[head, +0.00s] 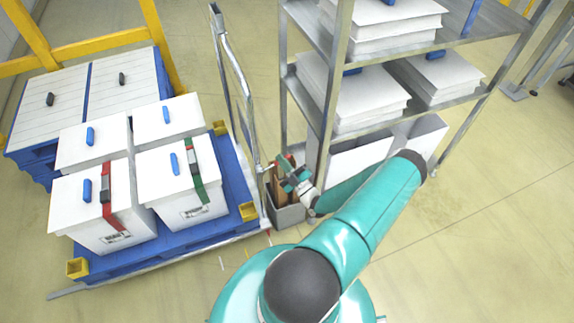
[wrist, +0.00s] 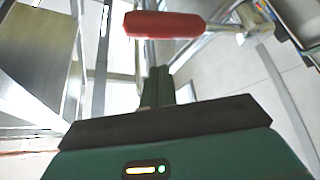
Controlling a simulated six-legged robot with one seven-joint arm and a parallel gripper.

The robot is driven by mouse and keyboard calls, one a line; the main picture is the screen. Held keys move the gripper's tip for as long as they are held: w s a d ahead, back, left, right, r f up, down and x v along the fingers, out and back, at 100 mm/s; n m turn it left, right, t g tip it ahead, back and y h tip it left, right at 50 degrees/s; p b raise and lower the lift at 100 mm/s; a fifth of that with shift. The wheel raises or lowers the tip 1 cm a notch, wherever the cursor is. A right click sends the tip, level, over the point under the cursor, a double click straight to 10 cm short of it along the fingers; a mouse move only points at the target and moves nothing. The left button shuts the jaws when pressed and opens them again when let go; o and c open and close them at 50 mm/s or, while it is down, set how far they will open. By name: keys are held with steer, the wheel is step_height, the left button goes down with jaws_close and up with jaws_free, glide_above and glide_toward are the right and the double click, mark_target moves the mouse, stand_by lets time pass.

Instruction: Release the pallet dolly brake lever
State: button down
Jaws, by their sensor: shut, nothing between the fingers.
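The brake lever (wrist: 163,24) has a red grip on a metal rod and lies across the top of the wrist view. In the head view a small red bit of the lever (head: 283,161) shows by the right post of the dolly's metal push frame. The blue pallet dolly (head: 226,172) stands at the left. My gripper (head: 289,181) is at the lever, beside that post. In the wrist view my gripper's fingers (wrist: 158,84) are together and empty, just below the red grip. I cannot tell whether they touch it.
White lidded boxes (head: 96,208) stand on the dolly. A metal shelf rack (head: 415,112) with white stacks is close on the right of my gripper. A grey bin (head: 287,215) sits below it. Open floor (head: 470,240) lies at the right.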

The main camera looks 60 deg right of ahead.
steer(key=a+v, duration=0.1)
steer(key=v, duration=0.8)
steer(key=shift+a+f, duration=0.35)
steer(key=shift+f, duration=0.1)
